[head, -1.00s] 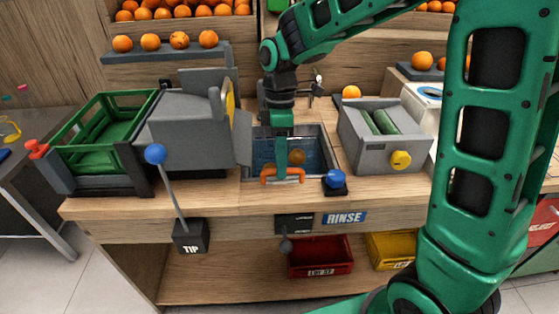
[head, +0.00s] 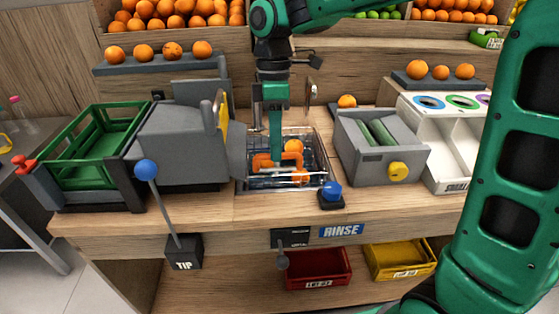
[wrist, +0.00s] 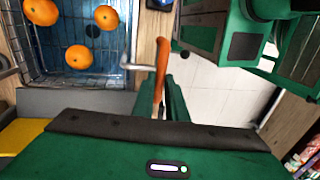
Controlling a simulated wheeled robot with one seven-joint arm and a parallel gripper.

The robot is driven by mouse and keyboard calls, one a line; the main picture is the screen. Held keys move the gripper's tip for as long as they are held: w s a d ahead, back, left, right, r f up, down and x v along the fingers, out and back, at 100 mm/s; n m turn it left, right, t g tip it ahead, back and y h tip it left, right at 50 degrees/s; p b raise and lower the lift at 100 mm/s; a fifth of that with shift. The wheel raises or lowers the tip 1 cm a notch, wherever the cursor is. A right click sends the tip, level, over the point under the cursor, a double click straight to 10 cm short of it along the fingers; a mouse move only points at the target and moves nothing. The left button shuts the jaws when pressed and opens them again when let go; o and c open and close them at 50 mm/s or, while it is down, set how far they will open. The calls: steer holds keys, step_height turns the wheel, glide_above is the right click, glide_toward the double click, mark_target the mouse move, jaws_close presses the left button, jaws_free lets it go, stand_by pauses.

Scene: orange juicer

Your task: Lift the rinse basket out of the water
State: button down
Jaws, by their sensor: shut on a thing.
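The wire rinse basket (head: 318,165) is at the basin in the middle of the counter in the head view, its wire rim standing up at the basin's edge. It holds a few oranges (head: 294,146). My gripper (head: 276,152) is above it, shut on its orange handle (head: 262,163). In the wrist view the handle (wrist: 161,68) runs between my fingers (wrist: 165,98), and the basket's wires (wrist: 120,45) surround three oranges (wrist: 79,57). Wires and the arm hide most of the water, so the basket's exact height above it is unclear.
A grey machine (head: 185,140) stands close on the left, with a green crate (head: 95,160) beyond it. A blue button (head: 331,190) is at the basin's front right. A grey roller unit (head: 380,145) stands to the right. A tap (head: 311,92) is behind.

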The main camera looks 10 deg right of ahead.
steer(key=shift+w+r, duration=0.25)
steer(key=shift+r, duration=0.6)
steer(key=c, duration=1.9)
jaws_free()
steer(key=shift+o, duration=0.7)
steer(key=shift+s, duration=0.1)
step_height(320, 180, up, 10)
steer(key=w, duration=0.2)
steer(key=shift+w+d, duration=0.15)
steer(key=shift+r, duration=0.1)
